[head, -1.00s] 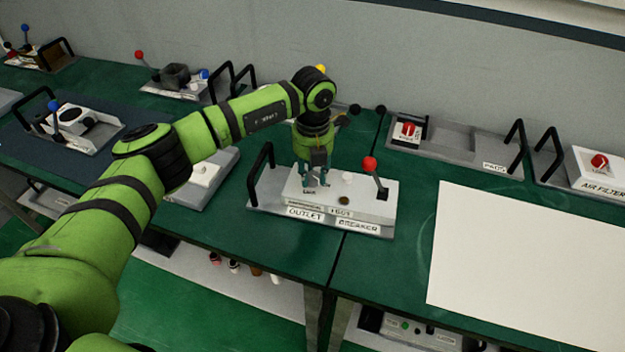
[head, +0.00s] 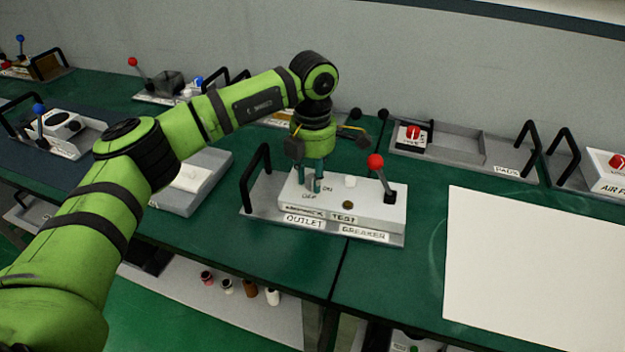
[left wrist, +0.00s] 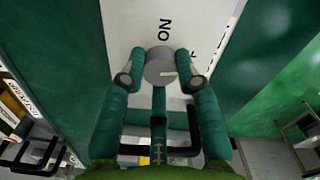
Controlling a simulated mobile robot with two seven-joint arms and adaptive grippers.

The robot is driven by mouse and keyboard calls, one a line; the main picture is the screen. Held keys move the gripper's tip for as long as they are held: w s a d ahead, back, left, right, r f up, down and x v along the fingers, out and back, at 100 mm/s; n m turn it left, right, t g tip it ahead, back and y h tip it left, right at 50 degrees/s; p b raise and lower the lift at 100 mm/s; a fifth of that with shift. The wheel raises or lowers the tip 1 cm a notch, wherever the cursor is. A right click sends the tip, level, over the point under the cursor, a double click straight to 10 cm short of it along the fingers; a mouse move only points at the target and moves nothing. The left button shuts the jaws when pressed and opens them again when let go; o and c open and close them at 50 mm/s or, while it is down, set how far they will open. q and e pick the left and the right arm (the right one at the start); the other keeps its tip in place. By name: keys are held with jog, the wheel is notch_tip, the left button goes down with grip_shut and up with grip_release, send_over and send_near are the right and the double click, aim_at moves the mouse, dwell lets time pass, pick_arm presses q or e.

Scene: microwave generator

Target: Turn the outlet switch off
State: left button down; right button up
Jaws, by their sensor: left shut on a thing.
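The outlet and breaker box (head: 350,206) is white, on a grey base, with OUTLET and BREAKER labels on its front. My left gripper (head: 313,183) points down at the left part of its top, by the ON and OFF marks. In the left wrist view my left gripper (left wrist: 160,76) has its fingers on both sides of the round grey outlet switch (left wrist: 160,64), shut on it. A pale line shows on the switch face, and ON is printed beside it. The fingers mostly hide the switch in the head view. My right gripper is out of view.
A large white sheet (head: 540,265) lies flat at the right.

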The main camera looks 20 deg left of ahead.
pick_arm(q)
jog(key=shift+d+m+b, duration=0.1)
jog(key=shift+m+b, duration=0.25)
jog(key=shift+m, duration=0.45)
jog(key=c, duration=0.9)
grip_release()
jog(key=shift+r, duration=0.15)
notch_tip(320, 180, up, 12)
